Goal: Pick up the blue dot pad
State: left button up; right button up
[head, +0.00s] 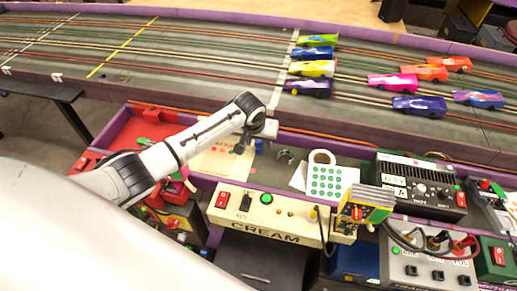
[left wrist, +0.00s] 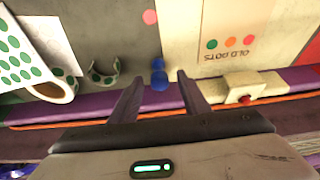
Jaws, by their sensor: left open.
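The blue dot pad (left wrist: 159,77) is a small blue piece in the left wrist view. It lies near the purple edge, between the two fingers of my left gripper (left wrist: 158,88) as seen from above. In the head view a small blue patch (head: 259,146) shows just right of my left gripper (head: 240,146). The gripper is open and empty, pointing down over the work shelf. Whether the fingers touch the pad cannot be told. My right gripper is not in view.
A green-dotted curled piece (left wrist: 103,73) and a green-dotted roll (head: 322,158) lie to one side. An "OLD DOTS" card (left wrist: 235,30) and a box with a red button (left wrist: 244,90) are nearby. The CREAM control box (head: 280,215) stands in front; the car track (head: 200,70) runs behind.

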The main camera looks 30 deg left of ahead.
pick_arm(q)
jog(key=shift+w+f, duration=0.15)
jog(key=shift+f, duration=0.15)
grip_shut()
